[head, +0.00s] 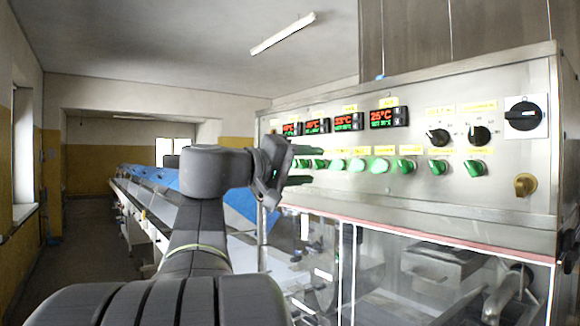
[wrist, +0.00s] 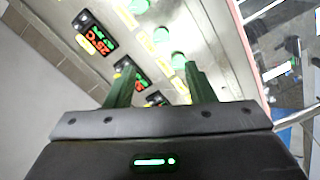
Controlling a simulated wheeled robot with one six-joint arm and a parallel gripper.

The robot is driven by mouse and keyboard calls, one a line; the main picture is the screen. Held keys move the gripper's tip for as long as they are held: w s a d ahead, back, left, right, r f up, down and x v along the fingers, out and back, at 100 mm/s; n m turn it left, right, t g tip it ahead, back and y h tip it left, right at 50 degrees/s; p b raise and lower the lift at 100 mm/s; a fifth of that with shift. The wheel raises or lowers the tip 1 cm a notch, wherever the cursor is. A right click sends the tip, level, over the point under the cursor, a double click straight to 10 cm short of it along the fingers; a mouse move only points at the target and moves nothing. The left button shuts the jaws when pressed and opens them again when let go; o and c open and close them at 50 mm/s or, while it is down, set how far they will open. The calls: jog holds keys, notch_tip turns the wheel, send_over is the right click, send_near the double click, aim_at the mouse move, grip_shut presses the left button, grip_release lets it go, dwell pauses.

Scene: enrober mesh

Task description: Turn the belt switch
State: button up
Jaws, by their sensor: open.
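The metal control panel (head: 330,185) carries a row of green switches and buttons under small yellow labels. The labels are too small to read, so I cannot tell which one is the belt switch. Green rotary switches (head: 438,167) sit at the right of the row, with pale green round buttons (head: 380,165) left of them. My gripper (head: 303,165) is open and empty in front of the panel's left part, partly covering the row there. In the wrist view, my two fingers (wrist: 160,75) point at the panel, with a green round button (wrist: 178,60) beyond them. I see no contact.
Red-digit temperature displays (head: 388,117) line the panel's upper part. Black knobs (head: 479,135), a large black rotary switch (head: 525,116) and a brass-coloured knob (head: 524,185) are at the right. A clear-windowed enclosure (head: 420,270) lies below. A long conveyor (head: 150,205) runs back at the left.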

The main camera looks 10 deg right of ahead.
aim_at(352, 166)
jog(key=p+x, duration=0.3)
jog(key=x, duration=0.9)
jog(key=shift+w+d, duration=0.2)
jog(key=shift+d, duration=0.1)
jog(key=shift+c, duration=0.4)
jog(key=c, duration=0.9)
jog(key=shift+n, duration=0.4)
jog(key=n, duration=0.5)
jog(key=shift+p, duration=0.4)
jog(key=n+p, duration=0.1)
jog(key=n, duration=0.5)
jog(key=shift+f+p, duration=0.1)
jog(key=shift+p, duration=0.3)
jog(key=shift+n, duration=0.3)
jog(key=o, duration=1)
